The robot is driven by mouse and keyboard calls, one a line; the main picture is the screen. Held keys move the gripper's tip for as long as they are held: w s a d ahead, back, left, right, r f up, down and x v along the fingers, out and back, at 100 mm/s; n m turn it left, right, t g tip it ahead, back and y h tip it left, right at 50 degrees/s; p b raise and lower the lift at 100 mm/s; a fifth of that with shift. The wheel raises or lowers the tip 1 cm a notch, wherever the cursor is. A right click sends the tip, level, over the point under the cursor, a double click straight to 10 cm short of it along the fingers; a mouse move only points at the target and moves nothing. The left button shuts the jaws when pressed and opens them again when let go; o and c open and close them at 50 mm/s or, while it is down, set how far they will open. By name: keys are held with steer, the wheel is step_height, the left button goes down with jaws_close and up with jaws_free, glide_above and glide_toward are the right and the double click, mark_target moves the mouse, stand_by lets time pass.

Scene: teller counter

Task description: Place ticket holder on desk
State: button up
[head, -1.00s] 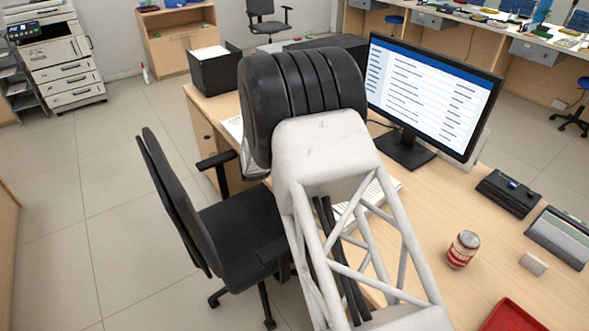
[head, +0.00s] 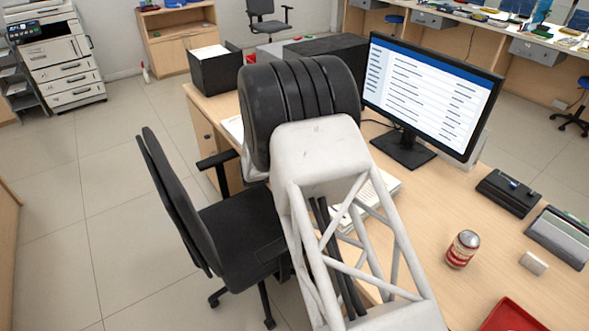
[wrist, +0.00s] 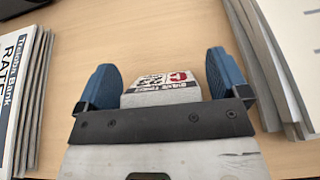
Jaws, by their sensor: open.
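In the wrist view a small pale block with a printed top, showing a red mark and dark digits, sits on the desk (wrist: 165,30); it looks like the ticket holder (wrist: 160,91). My gripper (wrist: 160,62) is open, with one blue finger on each side of the block. Gaps show between the block and both fingers, and its near part is hidden behind the gripper's dark edge. In the head view my arm hides the gripper and the block.
In the wrist view stacked brochures (wrist: 22,90) stand close left and a paper stack (wrist: 275,70) close right. In the head view the desk also bears a monitor (head: 430,90), a can (head: 462,249), a red tray (head: 512,318) and a black box (head: 508,192).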

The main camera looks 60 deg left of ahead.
steer(key=shift+r, duration=0.15)
steer(key=shift+s+r, duration=0.1)
steer(key=shift+s, duration=0.05)
steer(key=v, duration=1.1)
steer(key=shift+s+r, duration=0.2)
steer(key=shift+s, duration=0.1)
stand_by(0.7)
